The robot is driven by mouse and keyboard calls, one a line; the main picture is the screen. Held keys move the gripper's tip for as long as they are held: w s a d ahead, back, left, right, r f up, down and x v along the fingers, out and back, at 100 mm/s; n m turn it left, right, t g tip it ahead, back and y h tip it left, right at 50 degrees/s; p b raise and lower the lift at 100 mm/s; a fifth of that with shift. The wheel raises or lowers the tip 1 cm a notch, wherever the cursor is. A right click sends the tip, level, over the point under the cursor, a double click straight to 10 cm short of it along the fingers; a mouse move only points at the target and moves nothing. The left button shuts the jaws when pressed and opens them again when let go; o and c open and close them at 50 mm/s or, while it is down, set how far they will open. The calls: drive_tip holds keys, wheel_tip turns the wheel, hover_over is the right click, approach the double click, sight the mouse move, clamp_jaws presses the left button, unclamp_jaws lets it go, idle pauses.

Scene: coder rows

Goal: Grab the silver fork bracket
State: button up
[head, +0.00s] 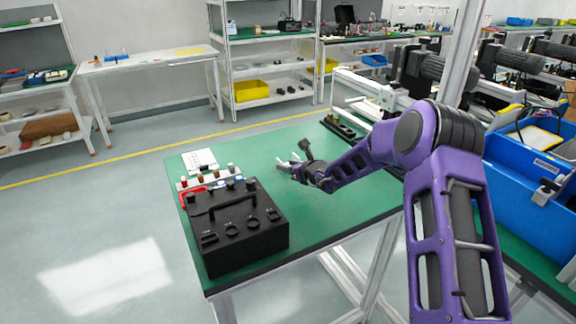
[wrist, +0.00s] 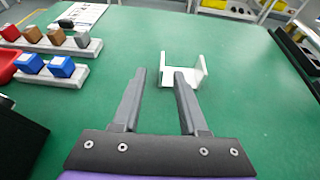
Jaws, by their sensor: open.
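The silver fork bracket (wrist: 199,71) looks pale, almost white, and U-shaped in the wrist view. It lies on the green table just beyond my fingertips, right of centre. My gripper (wrist: 160,72) is open with nothing between its fingers. Its right fingertip overlaps the near side of the bracket in the picture; I cannot tell whether they touch. The left finger stands clear to the left of it. In the head view my gripper (head: 289,168) is low over the middle of the table, and I cannot make out the bracket clearly there.
A black case (head: 237,236) stands at the table's front left. Behind it are pale strips (wrist: 85,49) with coloured blocks and a white sheet (head: 199,161). A dark tray (head: 342,127) lies at the back right. The green table (head: 330,216) around the bracket is clear.

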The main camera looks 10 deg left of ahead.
drive_tip(key=shift+x, duration=2.55)
drive_tip(key=shift+d+f, duration=0.1)
drive_tip(key=shift+d, duration=0.1)
clamp_jaws()
